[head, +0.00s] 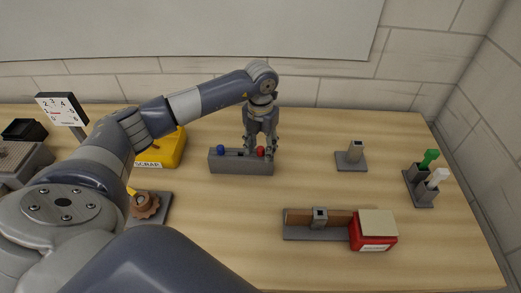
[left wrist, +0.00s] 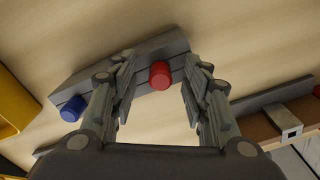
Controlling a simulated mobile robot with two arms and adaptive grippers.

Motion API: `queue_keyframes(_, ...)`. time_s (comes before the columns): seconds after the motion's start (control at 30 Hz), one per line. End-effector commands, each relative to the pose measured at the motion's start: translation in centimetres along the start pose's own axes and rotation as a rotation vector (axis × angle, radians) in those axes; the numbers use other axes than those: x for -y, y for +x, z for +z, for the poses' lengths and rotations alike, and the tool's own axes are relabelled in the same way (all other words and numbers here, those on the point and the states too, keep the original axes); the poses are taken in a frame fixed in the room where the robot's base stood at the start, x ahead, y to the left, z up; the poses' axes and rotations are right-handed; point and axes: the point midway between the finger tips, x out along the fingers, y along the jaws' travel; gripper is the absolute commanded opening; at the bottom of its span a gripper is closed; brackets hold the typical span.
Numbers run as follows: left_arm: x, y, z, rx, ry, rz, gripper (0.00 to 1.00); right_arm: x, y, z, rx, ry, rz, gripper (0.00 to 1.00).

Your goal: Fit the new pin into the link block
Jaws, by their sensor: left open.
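A grey rack (head: 226,165) in the middle of the table holds a blue-capped piece (head: 220,149) and a red-capped piece (head: 260,151), which look like pins. My left gripper (head: 260,154) points down at the red one. In the left wrist view the open fingers stand on either side of the red cap (left wrist: 160,74), with gaps to both. The blue cap (left wrist: 73,108) is outside the fingers, at left. My right gripper is not visible.
A yellow scrap bin (head: 169,151) is left of the rack. A grey tray (head: 295,236) with a holed block (head: 319,218) and a red box (head: 373,236) are at front right. A holder (head: 418,196) with green and white handles is far right. A dial (head: 61,109) stands left.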

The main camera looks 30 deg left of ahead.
Motion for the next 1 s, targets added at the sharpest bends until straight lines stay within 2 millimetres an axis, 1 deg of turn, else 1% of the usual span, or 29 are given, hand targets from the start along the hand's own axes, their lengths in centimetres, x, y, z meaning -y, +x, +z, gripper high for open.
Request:
queue_keyframes(0.23,0.0,0.3,0.0,0.002,0.001,0.0,0.43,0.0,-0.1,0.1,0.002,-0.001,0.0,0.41)
queue_keyframes(0.27,0.0,0.3,0.0,0.002,0.001,0.0,0.41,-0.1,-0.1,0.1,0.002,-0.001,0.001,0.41)
queue_keyframes(0.3,0.0,0.3,0.0,0.002,0.001,0.0,0.32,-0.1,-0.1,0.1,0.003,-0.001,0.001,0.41)
queue_keyframes(0.37,0.0,0.3,0.0,0.002,0.001,0.0,0.18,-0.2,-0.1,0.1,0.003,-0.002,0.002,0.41)
queue_keyframes(0.4,0.0,0.3,0.0,0.002,0.001,0.0,0.09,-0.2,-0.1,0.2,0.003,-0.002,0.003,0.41)
queue_keyframes(0.43,0.0,0.3,0.0,0.002,0.001,0.0,0.02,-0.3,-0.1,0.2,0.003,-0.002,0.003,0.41)
queue_keyframes(0.47,0.0,0.3,0.0,0.002,0.001,0.0,0.0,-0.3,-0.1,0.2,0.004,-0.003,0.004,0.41)
queue_keyframes(0.83,0.0,0.1,0.1,0.003,0.001,0.0,0.0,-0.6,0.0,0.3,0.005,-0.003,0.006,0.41)
queue_keyframes(0.93,0.0,-0.7,0.1,0.005,0.0,0.0,0.0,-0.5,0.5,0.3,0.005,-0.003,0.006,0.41)
queue_keyframes(1.0,0.0,-1.8,0.2,0.007,0.001,0.0,0.0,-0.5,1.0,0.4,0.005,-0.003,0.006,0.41)
